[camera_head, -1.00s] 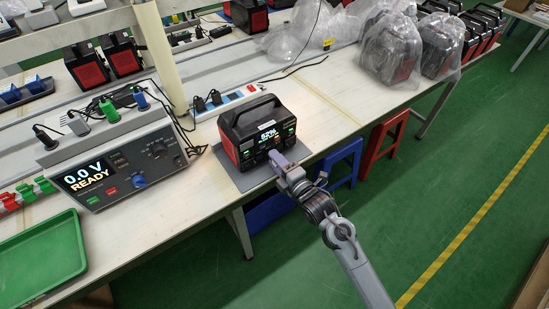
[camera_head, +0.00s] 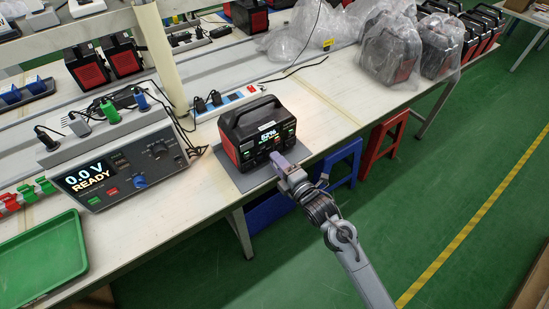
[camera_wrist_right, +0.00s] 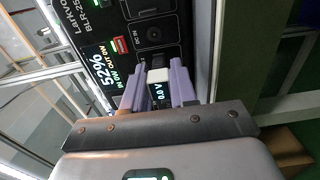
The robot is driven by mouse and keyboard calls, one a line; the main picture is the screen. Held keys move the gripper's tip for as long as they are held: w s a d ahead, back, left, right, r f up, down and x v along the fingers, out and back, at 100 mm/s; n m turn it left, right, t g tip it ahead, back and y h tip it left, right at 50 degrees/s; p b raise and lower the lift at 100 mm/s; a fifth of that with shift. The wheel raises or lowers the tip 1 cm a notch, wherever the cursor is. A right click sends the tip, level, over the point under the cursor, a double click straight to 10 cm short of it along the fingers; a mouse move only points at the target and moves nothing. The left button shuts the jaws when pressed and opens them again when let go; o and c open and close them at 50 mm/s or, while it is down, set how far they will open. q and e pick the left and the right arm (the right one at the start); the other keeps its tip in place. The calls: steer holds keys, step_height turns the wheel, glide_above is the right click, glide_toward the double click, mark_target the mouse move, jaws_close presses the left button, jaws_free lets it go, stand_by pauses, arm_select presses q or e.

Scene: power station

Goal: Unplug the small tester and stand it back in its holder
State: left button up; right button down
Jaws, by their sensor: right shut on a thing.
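The power station (camera_head: 240,128), a black and red case with a lit screen, stands on a grey mat (camera_head: 240,180) near the bench edge. In the right wrist view its front panel (camera_wrist_right: 150,37) shows a 52% readout and ports. My right gripper (camera_head: 277,160) is at the panel, its purple fingers shut on the small tester (camera_wrist_right: 159,92), which has a pale end and a 0.0 V display. The tester's pale end faces the panel; I cannot tell how far it sits in a port. I cannot make out its holder clearly. My left gripper is out of view.
A bench meter (camera_head: 125,165) reading 0.0 V READY stands left, with a rack of coloured plugs (camera_head: 95,120) behind it. A green tray (camera_head: 45,262) lies front left. A power strip (camera_head: 232,103) is behind the station. Bagged units (camera_head: 390,50) stand at the back right.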

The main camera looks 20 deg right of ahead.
steer(key=p+v, duration=0.2)
steer(key=v, duration=0.1)
steer(key=shift+s, duration=0.25)
stand_by(0.4)
steer(key=shift+s, duration=0.1)
